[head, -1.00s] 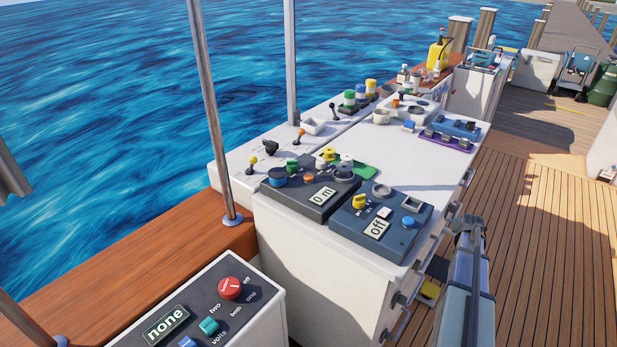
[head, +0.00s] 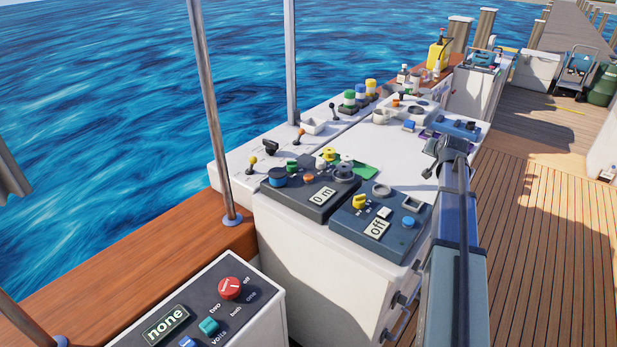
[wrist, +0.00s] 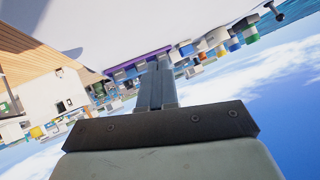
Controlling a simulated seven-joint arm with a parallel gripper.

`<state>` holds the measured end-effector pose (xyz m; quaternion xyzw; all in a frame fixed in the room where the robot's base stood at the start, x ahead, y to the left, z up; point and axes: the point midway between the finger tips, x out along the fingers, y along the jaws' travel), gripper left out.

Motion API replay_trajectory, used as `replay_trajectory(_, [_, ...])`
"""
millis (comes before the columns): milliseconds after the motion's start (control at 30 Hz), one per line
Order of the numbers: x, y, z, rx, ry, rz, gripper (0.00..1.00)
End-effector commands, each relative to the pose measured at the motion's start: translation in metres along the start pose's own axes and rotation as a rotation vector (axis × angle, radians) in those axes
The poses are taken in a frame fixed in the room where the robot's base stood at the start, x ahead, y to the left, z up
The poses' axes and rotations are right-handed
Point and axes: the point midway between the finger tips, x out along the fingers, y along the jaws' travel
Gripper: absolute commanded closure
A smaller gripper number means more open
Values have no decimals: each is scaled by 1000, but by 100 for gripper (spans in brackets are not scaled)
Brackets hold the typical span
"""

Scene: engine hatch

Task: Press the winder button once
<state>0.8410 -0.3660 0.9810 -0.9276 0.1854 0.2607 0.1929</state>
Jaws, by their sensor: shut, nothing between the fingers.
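The panel with the "0 m" display (head: 323,195) lies on the white cabinet top and carries a blue knob (head: 278,177), a small orange button (head: 308,178) and a dark reel. Beside it, the panel reading "Off" (head: 377,228) has a yellow knob (head: 359,201) and a round blue button (head: 408,221). I cannot tell which control is the winder button. My gripper (wrist: 158,68) is shut and empty in the wrist view. In the head view my arm reaches over the cabinet's right edge, right of both panels; the fingertips are hard to make out there.
A red-knobbed box reading "none" (head: 166,324) stands at front left. Small levers, bottles and a purple tray (wrist: 140,62) with blocks sit farther along the white counter. A metal pole (head: 212,120) rises at the left. The wooden deck (head: 545,240) at right is open.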

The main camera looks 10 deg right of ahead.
Motion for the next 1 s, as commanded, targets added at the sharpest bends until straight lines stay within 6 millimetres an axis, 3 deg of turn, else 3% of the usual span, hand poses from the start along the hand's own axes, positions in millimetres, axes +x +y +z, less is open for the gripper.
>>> replay_trajectory(100, [-12,-49,10,7,-35,-47,100])
replay_trajectory(600, [-84,-227,64,37,-213,-215,100])
replay_trajectory(800, [-123,-289,90,41,-292,-273,100])
replay_trajectory(1000, [-160,-337,115,41,-363,-316,100])
